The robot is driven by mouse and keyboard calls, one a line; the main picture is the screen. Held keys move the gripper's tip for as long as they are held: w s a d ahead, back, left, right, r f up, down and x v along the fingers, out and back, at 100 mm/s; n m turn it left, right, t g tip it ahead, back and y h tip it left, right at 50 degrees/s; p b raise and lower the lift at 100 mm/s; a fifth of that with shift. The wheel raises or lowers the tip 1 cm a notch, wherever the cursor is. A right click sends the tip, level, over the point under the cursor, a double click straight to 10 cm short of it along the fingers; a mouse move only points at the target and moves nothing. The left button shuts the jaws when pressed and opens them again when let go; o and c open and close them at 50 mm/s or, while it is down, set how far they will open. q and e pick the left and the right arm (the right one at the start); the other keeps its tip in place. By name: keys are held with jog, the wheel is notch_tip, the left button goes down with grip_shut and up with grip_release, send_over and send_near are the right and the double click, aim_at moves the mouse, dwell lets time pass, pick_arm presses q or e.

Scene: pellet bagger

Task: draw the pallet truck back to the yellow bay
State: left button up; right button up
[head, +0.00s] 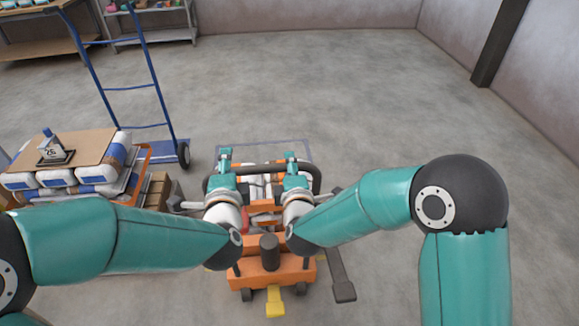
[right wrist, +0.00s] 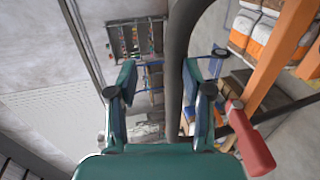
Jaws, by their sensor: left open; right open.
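The orange pallet truck (head: 250,272) stands low in front of me, between my arms. Its black looped handle (head: 262,168) rises toward me. My left gripper (head: 224,166) is open at the left part of the handle. My right gripper (head: 292,168) is open at the right part. In the right wrist view the black handle bar (right wrist: 180,55) runs between the spread fingers, nearer the right one. I cannot tell whether it touches. The yellow bay cannot be made out.
A stack of white and blue bags (head: 95,178) with a board on top stands at the left. A blue hand truck (head: 165,150) stands behind it. Shelves (head: 155,25) line the back wall. A dark post (head: 497,45) is at the right. The floor behind the truck is clear.

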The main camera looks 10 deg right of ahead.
jog(key=s+r+p, duration=0.2)
jog(key=s+r, duration=0.2)
jog(key=shift+r+p, duration=0.3)
jog(key=shift+r, duration=0.1)
dwell(0.4)
